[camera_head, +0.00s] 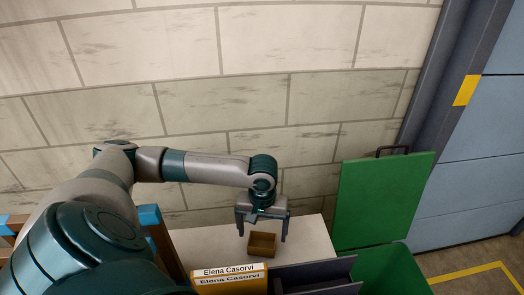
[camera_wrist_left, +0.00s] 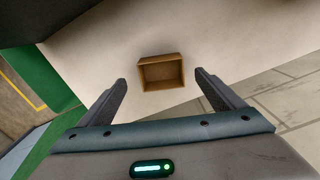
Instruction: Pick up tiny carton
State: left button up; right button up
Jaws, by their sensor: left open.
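The tiny carton (camera_head: 262,245) is a small brown open-topped box on a pale tabletop (camera_head: 312,238) near the wall. My left gripper (camera_head: 262,235) is above it, pointing down, with its two fingers spread apart. In the left wrist view the carton (camera_wrist_left: 161,73) lies beyond and between the open fingertips (camera_wrist_left: 161,82), with no visible contact. The carton's inside looks empty. My right gripper is in neither view.
A name-labelled yellow box (camera_head: 230,281) and a dark grey bin (camera_head: 315,276) stand in front of the carton. A green container with a raised lid (camera_head: 381,200) is at the right. A block wall (camera_head: 240,105) closes the back.

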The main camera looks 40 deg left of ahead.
aim_at(262, 241)
pick_arm(q)
jog(key=shift+f, duration=0.8)
jog(key=shift+w+a+f+p, duration=0.1)
jog(key=shift+a+f+p, duration=0.05)
jog(key=shift+f+p, duration=0.5)
notch_tip(262, 241, down, 3)
jog(key=shift+w+a+r+p, duration=0.1)
jog(key=shift+a+p, duration=0.05)
jog(key=shift+p, duration=0.7)
jog(key=shift+f, duration=0.55)
jog(key=c, duration=1.1)
